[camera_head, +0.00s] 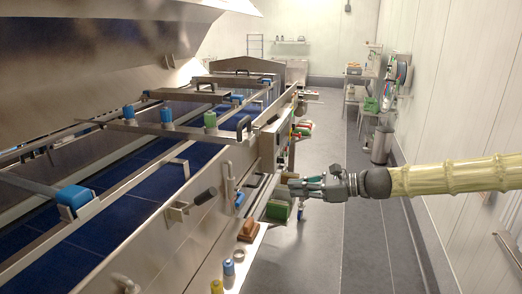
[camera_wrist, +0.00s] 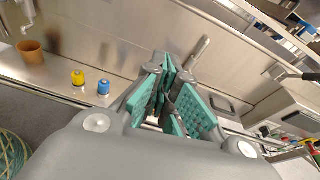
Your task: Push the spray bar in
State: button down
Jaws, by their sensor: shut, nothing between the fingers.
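A steel crossbar (camera_head: 165,129) with blue and green fittings and a black handle lies across the open conveyor tunnel in the head view. Other bars cross it too, and I cannot tell for sure which is the spray bar. My gripper (camera_head: 298,187) is at the tunnel's right side wall, pointing left. In the wrist view its teal-padded fingers (camera_wrist: 168,98) are closed with nothing visible held. A grey rod (camera_wrist: 203,47) sticks out just beyond the fingers; I cannot tell whether they touch it.
A green box (camera_head: 278,209) sits below my gripper. The grey aisle floor (camera_head: 340,245) is clear.

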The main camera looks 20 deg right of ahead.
jog(key=d+r+m+t+y, duration=0.1)
jog(key=d+r+t+y, duration=0.15)
jog(key=r, duration=0.65)
jog(key=p+x, duration=0.3)
jog(key=x, duration=1)
jog(key=shift+w+a+f+g, duration=0.25)
jog(key=shift+w+a+g, duration=0.05)
jog(key=shift+g, duration=0.15)
